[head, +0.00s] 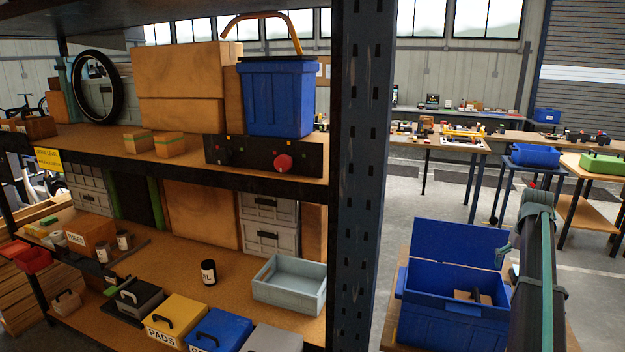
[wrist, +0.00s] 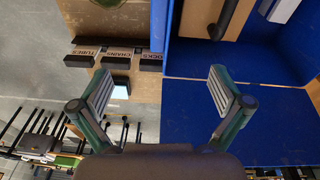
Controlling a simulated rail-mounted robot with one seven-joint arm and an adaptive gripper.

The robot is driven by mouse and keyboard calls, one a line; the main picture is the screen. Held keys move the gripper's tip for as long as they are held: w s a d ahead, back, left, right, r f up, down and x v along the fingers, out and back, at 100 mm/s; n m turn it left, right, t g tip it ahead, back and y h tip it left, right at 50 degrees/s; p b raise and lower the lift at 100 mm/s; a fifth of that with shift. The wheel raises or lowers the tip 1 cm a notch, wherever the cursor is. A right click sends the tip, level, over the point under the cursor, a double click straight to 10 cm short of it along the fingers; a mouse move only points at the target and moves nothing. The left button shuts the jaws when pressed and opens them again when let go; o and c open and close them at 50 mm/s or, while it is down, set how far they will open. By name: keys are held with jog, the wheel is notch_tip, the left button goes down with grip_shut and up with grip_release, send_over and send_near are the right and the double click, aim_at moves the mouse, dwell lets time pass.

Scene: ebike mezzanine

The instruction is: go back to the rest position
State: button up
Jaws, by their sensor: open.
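My gripper (wrist: 162,78) is open in the wrist view, with its two ridged fingers wide apart and nothing between them. Beyond the fingers is a blue box (wrist: 240,115) with its inside partly visible. In the head view the blue box (head: 455,325) stands at the lower right with its lid raised at the back. A brown block with a dark part (head: 478,297) lies inside it. My arm comes in from the lower right beside the box, and a fingertip (head: 502,254) shows at the lid's right edge. The rest of my gripper is hidden in the head view.
A dark shelf post (head: 362,180) stands left of the blue box. The shelves hold a grey tray (head: 290,303), a blue basket (head: 277,98) and several labelled boxes. Tables stand behind. In the wrist view, labels reading TUBES and CHAINS (wrist: 115,52) are near the box.

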jog(key=s+f+n+g+y+p, duration=0.1)
jog(key=s+f, duration=0.7)
jog(key=s, duration=0.3)
jog(key=s+f+g+p, duration=0.1)
jog(key=s+f, duration=0.8)
jog(key=s, duration=0.3)
jog(key=s+a+f+n+g+y+b, duration=0.15)
jog(key=s+a+f, duration=0.25)
jog(key=a+f, duration=1)
jog(key=s+a+f+g+b, duration=0.15)
jog(key=s+a+f, duration=0.25)
jog(key=a+f, duration=0.95)
jog(key=s+a+f+g+h+b, duration=0.1)
jog(key=s+a+f, duration=0.5)
jog(key=s, duration=0.5)
jog(key=s+a+f+g+b, duration=0.1)
jog(key=s+a+f+g, duration=0.1)
jog(key=s+a+f, duration=0.5)
jog(key=s+a, duration=0.4)
jog(key=s, duration=0.1)
jog(key=shift+s+a+n+h, duration=0.15)
jog(key=shift+a+n+h, duration=0.1)
jog(key=shift+n+h, duration=0.1)
